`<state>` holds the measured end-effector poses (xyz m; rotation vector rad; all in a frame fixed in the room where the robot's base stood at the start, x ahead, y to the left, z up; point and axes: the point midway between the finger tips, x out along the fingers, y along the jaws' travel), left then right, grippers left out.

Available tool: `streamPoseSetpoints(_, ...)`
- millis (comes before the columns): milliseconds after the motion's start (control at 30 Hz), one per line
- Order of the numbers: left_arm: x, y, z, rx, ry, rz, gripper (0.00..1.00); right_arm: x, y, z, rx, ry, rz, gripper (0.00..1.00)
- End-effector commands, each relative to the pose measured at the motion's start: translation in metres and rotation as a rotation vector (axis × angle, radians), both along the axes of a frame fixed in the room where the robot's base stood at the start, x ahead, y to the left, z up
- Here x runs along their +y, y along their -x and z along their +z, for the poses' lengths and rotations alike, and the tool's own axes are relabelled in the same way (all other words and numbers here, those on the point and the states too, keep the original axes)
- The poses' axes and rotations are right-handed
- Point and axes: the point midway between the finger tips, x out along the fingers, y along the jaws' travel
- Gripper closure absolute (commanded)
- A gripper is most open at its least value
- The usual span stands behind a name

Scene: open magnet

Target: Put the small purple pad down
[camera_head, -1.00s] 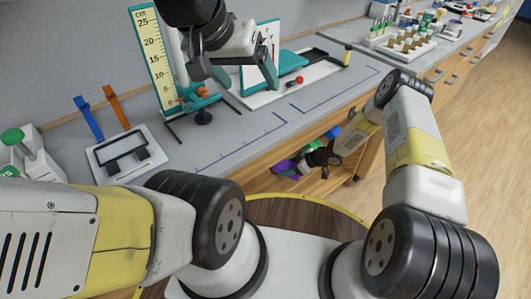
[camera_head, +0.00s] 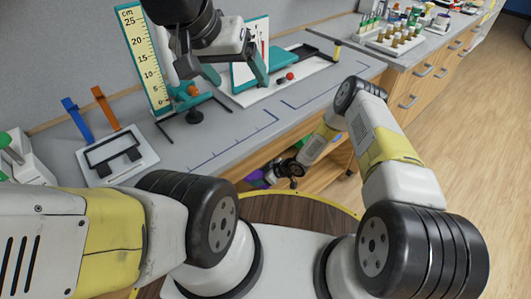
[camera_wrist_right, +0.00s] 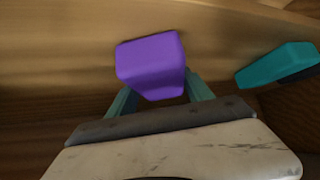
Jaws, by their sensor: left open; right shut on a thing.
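The small purple pad (camera_wrist_right: 152,65) is between the two teal fingers of my right gripper (camera_wrist_right: 162,95) in the right wrist view, in front of a wooden surface. In the head view, a bit of the purple pad (camera_head: 257,180) shows beside my right gripper (camera_head: 272,177), low by the front of the bench. Whether the pad touches wood below it cannot be told. My left gripper (camera_head: 235,75) is open and empty above the bench, near the tall ruler.
A teal block with a dark edge (camera_wrist_right: 278,63) lies at right in the wrist view. On the bench stand a yellow ruler (camera_head: 145,60), a white frame with blue and orange posts (camera_head: 120,160), and a white board with a teal block (camera_head: 300,75). Blue-outlined bench areas look clear.

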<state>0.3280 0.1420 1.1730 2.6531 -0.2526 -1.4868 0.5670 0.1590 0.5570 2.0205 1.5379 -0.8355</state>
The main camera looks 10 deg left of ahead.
Motion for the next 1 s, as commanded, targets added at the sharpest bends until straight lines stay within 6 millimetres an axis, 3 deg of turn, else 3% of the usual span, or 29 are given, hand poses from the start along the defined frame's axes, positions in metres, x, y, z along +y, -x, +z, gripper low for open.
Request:
streamPoseSetpoints(233,0.000,0.000,0.000,0.000,0.000,0.000,0.19,0.000,0.001,-0.004,0.001,0.000,0.000,0.86)
streamPoseSetpoints(267,0.000,0.000,0.000,0.000,0.000,0.000,0.19,0.000,0.001,-0.003,0.002,0.001,0.000,0.35)
streamPoseSetpoints(333,0.000,0.000,0.000,0.000,0.000,0.000,0.19,0.000,0.000,-0.003,0.002,0.001,0.000,0.21)
streamPoseSetpoints(733,0.000,0.000,0.000,0.000,0.000,0.000,0.19,0.000,-0.001,0.002,0.000,0.000,0.000,0.19)
streamPoseSetpoints(1000,0.000,0.000,0.000,0.000,0.000,0.000,0.19,-0.035,0.007,0.035,0.000,0.001,-0.004,0.19)
